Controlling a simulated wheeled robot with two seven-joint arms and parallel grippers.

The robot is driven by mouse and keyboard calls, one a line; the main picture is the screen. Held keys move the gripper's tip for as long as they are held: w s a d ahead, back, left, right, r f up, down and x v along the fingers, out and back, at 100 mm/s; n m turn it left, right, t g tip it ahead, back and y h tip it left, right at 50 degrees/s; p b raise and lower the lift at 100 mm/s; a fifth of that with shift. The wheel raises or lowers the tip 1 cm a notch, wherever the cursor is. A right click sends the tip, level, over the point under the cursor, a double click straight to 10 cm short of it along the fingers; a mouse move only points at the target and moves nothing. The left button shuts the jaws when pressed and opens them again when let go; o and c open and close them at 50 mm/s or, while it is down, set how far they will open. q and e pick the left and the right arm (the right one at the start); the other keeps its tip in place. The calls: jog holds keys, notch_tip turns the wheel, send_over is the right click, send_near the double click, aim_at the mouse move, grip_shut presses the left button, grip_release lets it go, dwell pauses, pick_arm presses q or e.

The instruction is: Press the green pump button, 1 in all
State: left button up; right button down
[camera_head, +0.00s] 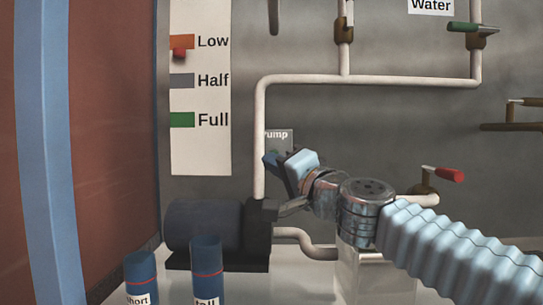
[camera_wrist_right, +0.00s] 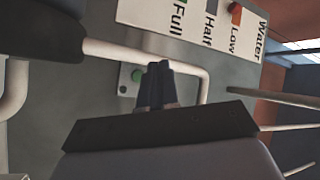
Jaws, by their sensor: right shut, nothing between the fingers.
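The pump panel (camera_head: 283,136) is a small grey plate on the back wall, labelled "ump" where the label shows, and my right gripper covers its lower part in the head view. My right gripper (camera_head: 271,160) is shut and empty, its fingertips at the panel. In the right wrist view, the green pump button (camera_wrist_right: 137,75) shows on the panel (camera_wrist_right: 126,82), just left of the shut fingertips (camera_wrist_right: 158,68). I cannot tell whether the fingers touch the panel or the button. My left gripper is not in view.
A white pipe (camera_head: 260,130) runs up the wall beside the panel. A dark pump motor (camera_head: 205,226) stands below on the counter. Two blue cylinders (camera_head: 141,272) (camera_head: 206,258) stand in front. A red-handled valve (camera_head: 449,174) is to the right. A level chart (camera_head: 201,140) hangs left.

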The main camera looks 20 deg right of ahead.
jog(key=w+d, duration=0.2)
jog(key=w, duration=0.6)
jog(key=shift+w+d, duration=0.2)
jog(key=shift+d, duration=0.05)
jog(key=shift+w, duration=0.15)
dwell(2.0)
jog(key=shift+w+d, duration=0.1)
jog(key=shift+w, duration=0.15)
jog(key=shift+w+d+p, duration=0.1)
jog(key=shift+w+p, duration=0.2)
jog(key=shift+w, duration=0.05)
dwell(0.5)
dwell(0.4)
jog(key=shift+s+a, duration=0.2)
jog(key=shift+s, duration=0.55)
